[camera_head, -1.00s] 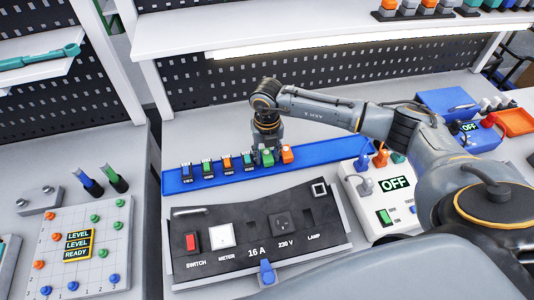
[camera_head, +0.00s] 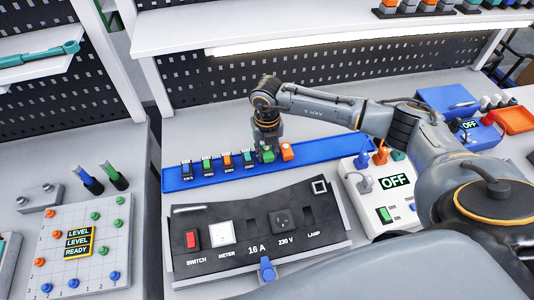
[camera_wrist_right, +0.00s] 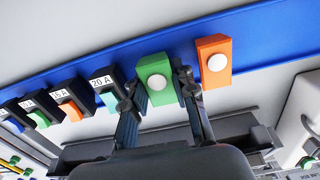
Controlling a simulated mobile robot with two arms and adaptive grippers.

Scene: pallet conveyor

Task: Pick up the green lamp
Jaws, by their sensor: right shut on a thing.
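The green lamp (camera_wrist_right: 154,79) is a green block with a round white lens. In the right wrist view it sits between the two fingers of my right gripper (camera_wrist_right: 158,92), which is shut on it. In the head view the green lamp (camera_head: 267,154) shows at the tip of my right gripper (camera_head: 266,147), partly hidden by it. The lamp is at the blue tray (camera_head: 215,179); I cannot tell whether it still touches the tray. An orange lamp (camera_head: 287,151) stands just right of it, also in the right wrist view (camera_wrist_right: 214,63). My left gripper is out of view.
Several breakers, one of them labelled 20 A (camera_wrist_right: 104,88), stand left of the lamp on the tray. A black panel (camera_head: 255,235) with a red switch (camera_head: 192,241) lies in front. A white box reading OFF (camera_head: 380,195) stands at the right.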

